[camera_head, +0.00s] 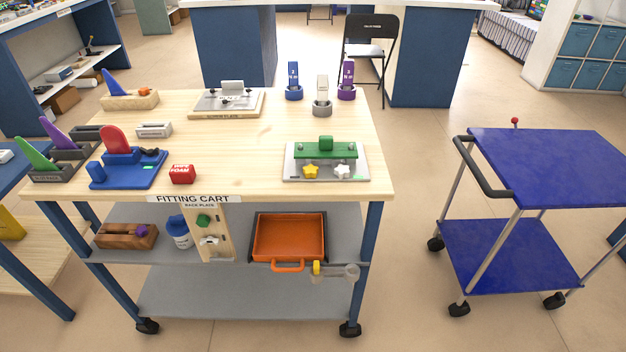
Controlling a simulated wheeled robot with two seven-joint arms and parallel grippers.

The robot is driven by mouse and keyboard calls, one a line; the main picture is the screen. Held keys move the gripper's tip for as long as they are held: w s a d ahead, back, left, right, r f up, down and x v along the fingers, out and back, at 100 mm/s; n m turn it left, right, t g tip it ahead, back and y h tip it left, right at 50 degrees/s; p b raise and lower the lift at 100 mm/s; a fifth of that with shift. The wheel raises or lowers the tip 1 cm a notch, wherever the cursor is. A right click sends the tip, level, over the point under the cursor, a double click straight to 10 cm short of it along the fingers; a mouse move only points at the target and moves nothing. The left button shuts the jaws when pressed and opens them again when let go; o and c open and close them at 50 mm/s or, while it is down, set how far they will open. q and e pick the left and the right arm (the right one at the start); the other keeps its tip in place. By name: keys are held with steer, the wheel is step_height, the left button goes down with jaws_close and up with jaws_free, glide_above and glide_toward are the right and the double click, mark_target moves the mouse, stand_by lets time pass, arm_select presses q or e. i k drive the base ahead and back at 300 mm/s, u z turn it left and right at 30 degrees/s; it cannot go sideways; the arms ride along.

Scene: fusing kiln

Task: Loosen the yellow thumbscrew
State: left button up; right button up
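A yellow star-shaped knob (311,171), which looks like the yellow thumbscrew, sits at the front left of a silver plate fixture (292,177) near the right front of the wooden cart top. A white star-shaped knob (342,171) sits to its right. A green bar (325,150) with a block on top lies across the plate behind both knobs. A second small yellow piece (316,268) shows upright by the grey fitting under the orange tray; its kind is unclear. Neither of my grippers is in view.
The fitting cart top (250,140) has free wood in its middle. Blue, grey and purple upright pieces (322,100) stand behind the fixture. A red block (182,174) and blue holder (128,170) are at left. An orange tray (289,214) is below. A blue trolley (550,165) stands right.

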mark_target(310, 171)
steer(key=k, duration=0.3)
steer(key=z, duration=1.05)
steer(key=i, duration=1.05)
steer(key=u, duration=1.65)
